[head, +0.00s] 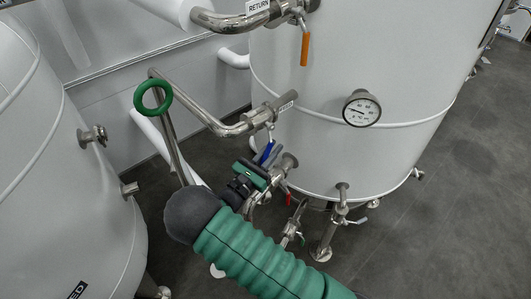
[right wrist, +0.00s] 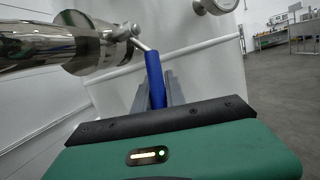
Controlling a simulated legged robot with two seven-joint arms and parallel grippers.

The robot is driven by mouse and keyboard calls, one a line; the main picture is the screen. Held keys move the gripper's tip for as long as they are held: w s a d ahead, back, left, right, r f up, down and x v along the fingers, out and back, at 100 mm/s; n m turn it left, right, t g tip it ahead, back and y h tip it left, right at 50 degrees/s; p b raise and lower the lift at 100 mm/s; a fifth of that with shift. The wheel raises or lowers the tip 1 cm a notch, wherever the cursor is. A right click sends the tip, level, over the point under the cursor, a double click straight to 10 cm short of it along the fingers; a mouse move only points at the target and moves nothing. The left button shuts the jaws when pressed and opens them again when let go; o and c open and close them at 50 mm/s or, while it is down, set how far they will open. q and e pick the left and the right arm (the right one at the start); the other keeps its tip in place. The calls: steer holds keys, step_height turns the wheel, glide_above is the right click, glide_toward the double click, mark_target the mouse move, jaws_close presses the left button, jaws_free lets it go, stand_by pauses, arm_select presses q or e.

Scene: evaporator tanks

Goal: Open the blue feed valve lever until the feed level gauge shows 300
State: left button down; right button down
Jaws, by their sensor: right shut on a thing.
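The blue feed valve lever (head: 265,153) hangs below a valve on the steel pipe that runs into the large white tank. In the right wrist view, the blue lever (right wrist: 154,78) stands between the two grey fingers of my right gripper (right wrist: 157,92), which is shut on it. In the head view, my right gripper (head: 268,157) is at the lever, and its fingers hide part of it. A round white dial gauge (head: 362,108) is on the tank wall to the right; its numbers are too small to read. My left gripper is not in view.
An orange lever (head: 304,48) hangs from the upper pipe marked RETURN. A red lever (head: 288,198) is just below my right gripper. A green ring handwheel (head: 153,98) is left of the pipe. Another white tank (head: 60,190) stands at left. Grey floor (head: 455,190) is clear at right.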

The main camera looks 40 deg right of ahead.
steer(key=shift+r+h, duration=0.2)
steer(key=shift+h, duration=0.2)
steer(key=c, duration=1.5)
jaws_free()
steer(key=shift+a+r, duration=0.1)
steer(key=shift+a, duration=0.1)
steer(key=shift+o, duration=0.6)
steer(key=shift+s+a+r, duration=0.1)
steer(key=shift+s+a, duration=0.05)
steer(key=shift+a, duration=0.05)
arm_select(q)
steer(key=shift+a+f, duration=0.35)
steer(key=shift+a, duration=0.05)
